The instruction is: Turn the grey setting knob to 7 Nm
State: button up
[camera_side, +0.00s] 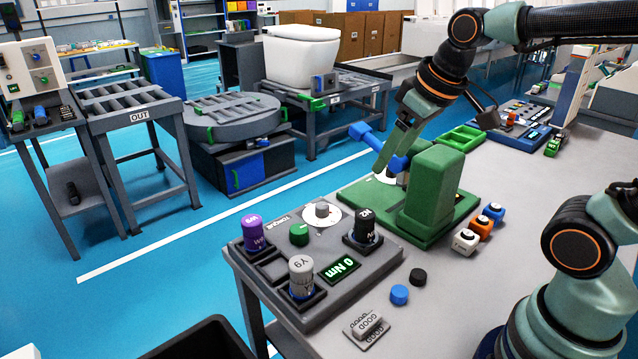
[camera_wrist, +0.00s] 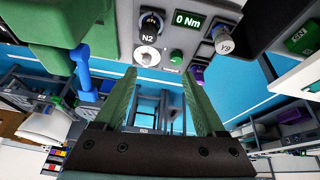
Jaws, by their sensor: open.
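The grey setting knob (camera_side: 322,209) sits on a round white dial plate at the back of the grey panel (camera_side: 362,276). In the wrist view, the knob (camera_wrist: 147,58) shows on its white plate near the top centre. The green display reads "0 Nm" (camera_side: 340,269), and it also shows in the wrist view (camera_wrist: 187,19). My gripper (camera_side: 382,166) is above and to the right of the knob, apart from it, by the green press. In the wrist view, my gripper (camera_wrist: 162,73) has its two green fingers spread, with nothing between them.
The green press (camera_side: 432,188) with its blue lever (camera_side: 365,134) stands close to my gripper. Near the knob are a green knob (camera_side: 299,234), a black N2 piece (camera_side: 363,233), a grey Y9 piece (camera_side: 301,276) and a purple-topped piece (camera_side: 253,232). Loose caps (camera_side: 399,294) lie right of the panel.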

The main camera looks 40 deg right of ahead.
jog(key=w+n+g, duration=0.1)
jog(key=w+n, duration=0.1)
jog(key=w, duration=0.5)
jog(key=n+g, duration=0.4)
jog(key=n, duration=0.2)
send_over(322, 205)
notch_tip(322, 205, down, 10)
notch_tip(322, 205, down, 12)
jog(key=shift+f, duration=0.15)
grip_shut()
